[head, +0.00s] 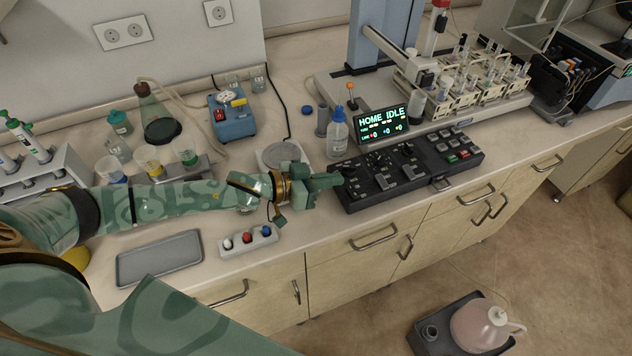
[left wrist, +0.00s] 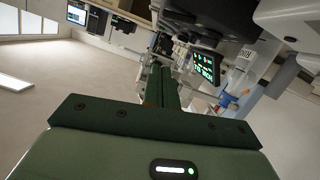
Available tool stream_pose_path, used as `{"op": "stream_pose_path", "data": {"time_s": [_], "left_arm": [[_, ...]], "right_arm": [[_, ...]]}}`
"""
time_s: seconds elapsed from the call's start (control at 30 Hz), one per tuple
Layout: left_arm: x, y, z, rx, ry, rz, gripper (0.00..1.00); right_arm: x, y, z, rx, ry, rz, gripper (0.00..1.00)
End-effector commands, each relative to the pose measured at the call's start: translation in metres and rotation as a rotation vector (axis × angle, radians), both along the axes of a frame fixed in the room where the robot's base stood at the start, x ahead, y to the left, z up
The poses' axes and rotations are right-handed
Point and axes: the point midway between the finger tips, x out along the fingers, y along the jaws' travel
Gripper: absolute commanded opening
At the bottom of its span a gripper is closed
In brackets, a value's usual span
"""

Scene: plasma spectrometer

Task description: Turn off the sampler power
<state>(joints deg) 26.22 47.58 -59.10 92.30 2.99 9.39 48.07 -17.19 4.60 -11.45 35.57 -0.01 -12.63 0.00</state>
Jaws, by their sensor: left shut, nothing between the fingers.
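The sampler's black control panel (head: 415,170) lies on the bench, with several knobs and switches and some red, green and white buttons at its right end. Its display (head: 382,123) reads "HOME IDLE" in green; it also shows in the left wrist view (left wrist: 203,66). My left gripper (head: 338,179) is shut and empty, its tips at the panel's left edge. I cannot tell whether they touch it. In the left wrist view its fingers (left wrist: 160,85) point toward the panel. Which switch is the power one cannot be made out. My right gripper is not in view.
A wash bottle (head: 337,135) stands behind the panel's left end. Racks of tubes (head: 465,78) sit behind it on the sampler. A small rack with coloured caps (head: 248,239) and a grey tray (head: 160,258) lie near the front edge. A jug (head: 480,325) stands on the floor.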

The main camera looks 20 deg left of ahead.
Motion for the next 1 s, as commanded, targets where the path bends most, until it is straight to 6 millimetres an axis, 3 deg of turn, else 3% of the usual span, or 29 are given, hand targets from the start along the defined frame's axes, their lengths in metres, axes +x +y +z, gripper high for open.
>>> {"op": "stream_pose_path", "data": {"time_s": [0.2,0.43,1.0], "left_arm": [[0.029,-0.031,-0.014,0.001,0.000,0.000,0.00],[0.024,-0.032,-0.045,0.001,0.002,0.001,0.00],[0.020,-0.035,-0.055,0.051,-0.047,0.001,0.00]], "right_arm": [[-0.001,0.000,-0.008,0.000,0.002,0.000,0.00],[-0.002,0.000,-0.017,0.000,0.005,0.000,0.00],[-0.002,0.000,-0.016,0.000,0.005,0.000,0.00]]}}
